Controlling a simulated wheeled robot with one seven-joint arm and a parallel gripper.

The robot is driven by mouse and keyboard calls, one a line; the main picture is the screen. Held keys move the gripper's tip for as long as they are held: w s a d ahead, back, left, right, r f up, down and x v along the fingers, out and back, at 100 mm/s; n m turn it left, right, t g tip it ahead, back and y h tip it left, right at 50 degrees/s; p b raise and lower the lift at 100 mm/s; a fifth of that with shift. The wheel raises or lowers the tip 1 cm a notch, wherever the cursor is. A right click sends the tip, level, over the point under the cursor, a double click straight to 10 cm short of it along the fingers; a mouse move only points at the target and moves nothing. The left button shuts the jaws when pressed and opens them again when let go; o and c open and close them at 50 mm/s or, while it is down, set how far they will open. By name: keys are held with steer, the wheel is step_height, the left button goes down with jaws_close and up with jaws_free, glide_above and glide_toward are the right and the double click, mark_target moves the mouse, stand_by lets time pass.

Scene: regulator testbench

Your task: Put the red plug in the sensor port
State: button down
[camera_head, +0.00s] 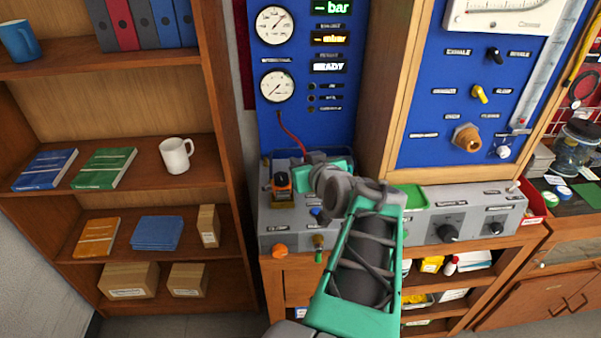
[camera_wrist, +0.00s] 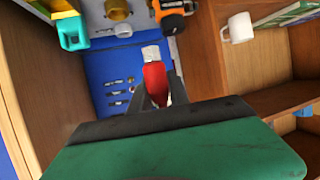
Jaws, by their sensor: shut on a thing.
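The red plug (camera_wrist: 154,82) is between the two dark fingers of my gripper (camera_wrist: 160,92) in the wrist view. Its pale metal tip (camera_wrist: 150,53) points away from my palm, towards the top of the picture. In the head view my gripper (camera_head: 305,160) is above the left part of the grey bench console, in front of the blue gauge panel, and my wrist hides much of it. A red cable (camera_head: 287,130) runs from the panel down to the gripper. The plug is apart from any fitting in the wrist view. I cannot tell which fitting is the sensor port.
An orange and black device (camera_head: 282,183) stands on the console (camera_head: 272,240) left of my wrist. A blue knob (camera_head: 318,214) and a brass fitting (camera_head: 318,242) are near the front. A brass ring (camera_wrist: 118,10) shows in the wrist view. Shelves with a white mug (camera_head: 175,155) stand left.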

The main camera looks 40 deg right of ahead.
steer(key=w+d+f+b, duration=0.2)
steer(key=w+d+f, duration=0.2)
steer(key=w+d+f+b, duration=0.2)
steer(key=w+d+f, duration=0.2)
steer(key=d+f, duration=0.1)
steer(key=shift+w+d+f, duration=0.1)
steer(key=shift+w+d, duration=0.1)
steer(key=shift+w+d+f, duration=0.15)
steer(key=shift+f, duration=0.15)
steer(key=shift+d+f+b, duration=0.1)
steer(key=shift+f+b, duration=0.2)
steer(key=shift+f, duration=1.2)
steer(key=shift+f, duration=0.15)
steer(key=shift+w+f+b, duration=0.1)
steer(key=shift+b, duration=0.2)
steer(key=c, duration=1.2)
jaws_free()
steer(key=shift+c, duration=0.2)
